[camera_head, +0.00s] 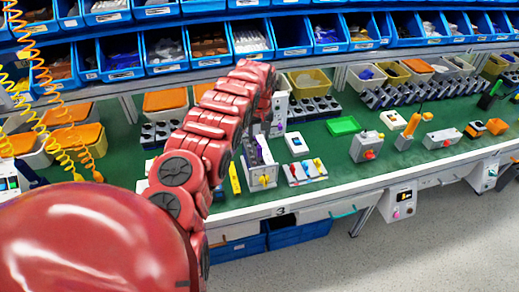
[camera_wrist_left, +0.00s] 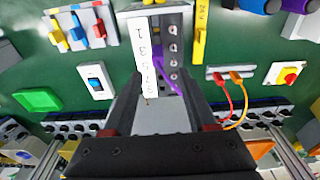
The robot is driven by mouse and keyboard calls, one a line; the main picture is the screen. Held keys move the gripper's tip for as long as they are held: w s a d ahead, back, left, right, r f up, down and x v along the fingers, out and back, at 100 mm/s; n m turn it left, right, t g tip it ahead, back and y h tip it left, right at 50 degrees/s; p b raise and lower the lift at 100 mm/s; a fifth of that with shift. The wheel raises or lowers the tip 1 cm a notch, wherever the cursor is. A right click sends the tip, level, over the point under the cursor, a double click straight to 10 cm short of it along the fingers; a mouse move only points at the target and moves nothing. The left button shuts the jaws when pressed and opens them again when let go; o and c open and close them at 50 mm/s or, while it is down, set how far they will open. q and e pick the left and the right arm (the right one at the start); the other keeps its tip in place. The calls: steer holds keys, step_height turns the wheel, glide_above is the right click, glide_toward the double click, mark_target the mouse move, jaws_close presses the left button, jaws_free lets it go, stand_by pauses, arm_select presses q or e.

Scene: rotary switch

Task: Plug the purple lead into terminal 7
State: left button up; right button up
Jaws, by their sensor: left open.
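In the left wrist view, a white number strip (camera_wrist_left: 144,55) runs beside a column of round terminals (camera_wrist_left: 173,62). The purple lead (camera_wrist_left: 168,76) shows as a slanting piece near the strip's lower end; I cannot tell which terminal, if any, it sits in. My left gripper (camera_head: 277,126) is above and behind the unit, and its fingers (camera_wrist_left: 157,88) are open on either side of the strip's lower end. Terminal 7 cannot be told apart clearly. My right gripper is out of view.
A panel with red, blue and yellow levers (camera_head: 305,171) and a blue rocker switch (camera_head: 296,143) stand right of the unit. A yellow bar (camera_head: 234,178) stands left of it. A green tray (camera_head: 343,126) lies further right. Blue bins (camera_head: 290,38) line the shelf behind.

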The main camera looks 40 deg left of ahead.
mark_target(260, 147)
arm_select(q)
steer(key=shift+f, duration=0.4)
steer(key=shift+d+f+p, duration=0.15)
steer(key=shift+f+p, duration=0.6)
step_height(260, 147, down, 3)
steer(key=shift+d+r, duration=0.1)
steer(key=shift+r, duration=0.05)
steer(key=shift+w+f+b, duration=0.1)
steer(key=shift+f+b, duration=0.55)
steer(key=shift+a, duration=0.2)
steer(key=shift+r, duration=0.1)
steer(key=shift+c, duration=0.4)
jaws_close()
